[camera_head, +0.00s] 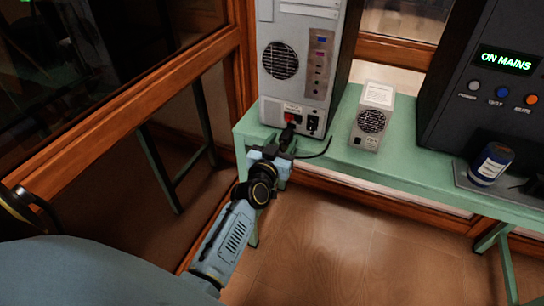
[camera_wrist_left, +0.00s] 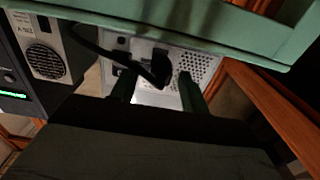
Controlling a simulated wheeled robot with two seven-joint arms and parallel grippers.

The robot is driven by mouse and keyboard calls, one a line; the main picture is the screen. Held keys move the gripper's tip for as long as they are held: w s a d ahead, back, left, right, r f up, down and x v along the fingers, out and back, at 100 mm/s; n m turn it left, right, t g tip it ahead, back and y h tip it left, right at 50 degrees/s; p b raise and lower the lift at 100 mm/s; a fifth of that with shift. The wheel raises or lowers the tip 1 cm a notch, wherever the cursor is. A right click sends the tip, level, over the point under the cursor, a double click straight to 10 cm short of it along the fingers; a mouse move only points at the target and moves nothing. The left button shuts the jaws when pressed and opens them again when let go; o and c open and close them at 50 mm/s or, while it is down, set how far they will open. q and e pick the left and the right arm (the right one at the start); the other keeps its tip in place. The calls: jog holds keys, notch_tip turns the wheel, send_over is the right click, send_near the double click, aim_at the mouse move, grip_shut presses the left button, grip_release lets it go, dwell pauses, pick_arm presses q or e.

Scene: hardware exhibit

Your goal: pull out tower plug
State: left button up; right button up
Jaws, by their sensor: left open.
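The computer tower (camera_head: 300,85) stands with its rear panel facing me at the left end of the green table. A black plug (camera_head: 288,132) sits at the low part of that panel, and a black cable (camera_head: 322,151) runs from it to the right. In the left wrist view the plug (camera_wrist_left: 155,68) shows against the tower's perforated panel (camera_wrist_left: 202,62). My left gripper (camera_head: 281,151) is open just in front of the plug. In the wrist view its fingers (camera_wrist_left: 157,90) stand to either side of the plug, apart; contact cannot be told. My right gripper is not in view.
A small grey power unit (camera_head: 371,120) stands right of the tower. A dark cabinet (camera_head: 480,85) reading "ON MAINS" and a blue can (camera_head: 491,164) are farther right. The green table's front edge (camera_head: 400,187) runs below. Wooden-framed glass (camera_head: 120,105) closes the left side.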

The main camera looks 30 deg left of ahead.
pick_arm(q)
jog(key=shift+s+d, duration=0.15)
jog(key=shift+s, duration=0.7)
jog(key=s+d+p, duration=0.1)
jog(key=s, duration=0.9)
jog(key=shift+s+d+p, duration=0.25)
jog(key=shift+d+p, duration=0.05)
jog(key=shift+p, duration=0.1)
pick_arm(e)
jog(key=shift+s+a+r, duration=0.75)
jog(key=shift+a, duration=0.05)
